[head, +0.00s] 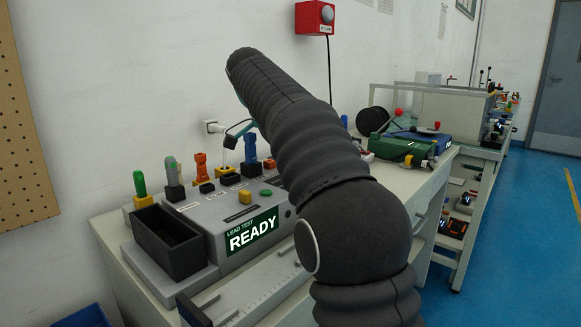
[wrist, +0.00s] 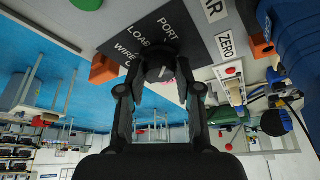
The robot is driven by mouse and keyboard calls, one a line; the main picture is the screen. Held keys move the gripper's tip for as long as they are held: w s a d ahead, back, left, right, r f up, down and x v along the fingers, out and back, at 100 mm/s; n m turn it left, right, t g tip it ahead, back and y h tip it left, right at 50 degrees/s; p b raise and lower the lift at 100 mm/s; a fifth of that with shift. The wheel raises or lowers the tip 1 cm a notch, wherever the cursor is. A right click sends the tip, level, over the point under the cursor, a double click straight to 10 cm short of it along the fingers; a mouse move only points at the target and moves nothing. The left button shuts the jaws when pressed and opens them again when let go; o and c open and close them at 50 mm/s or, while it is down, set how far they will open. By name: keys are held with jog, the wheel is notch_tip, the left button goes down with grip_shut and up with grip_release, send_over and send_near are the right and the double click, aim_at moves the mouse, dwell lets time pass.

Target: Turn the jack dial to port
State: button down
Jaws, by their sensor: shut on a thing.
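The jack dial (wrist: 157,64) is a dark round knob with a short white mark, on a black label plate (wrist: 182,36) that reads PORT, LOAD and WIRE in the wrist view. My gripper (wrist: 161,78) has its two fingers on either side of the knob and is shut on it. I cannot tell for sure which word the white mark points at. In the head view the grey tester box (head: 212,213) has a green screen (head: 252,230) reading LEAD TEST READY. My arm hides the dial and my gripper there.
An empty black bin (head: 167,243) stands left of the tester. Upright plugs, with green (head: 140,184), orange (head: 201,166) and blue (head: 250,149) handles, stand along its back. A green case (head: 402,147) sits farther right on the bench. Blue floor is open at right.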

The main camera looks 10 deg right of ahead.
jog(key=c, duration=0.8)
grip_release()
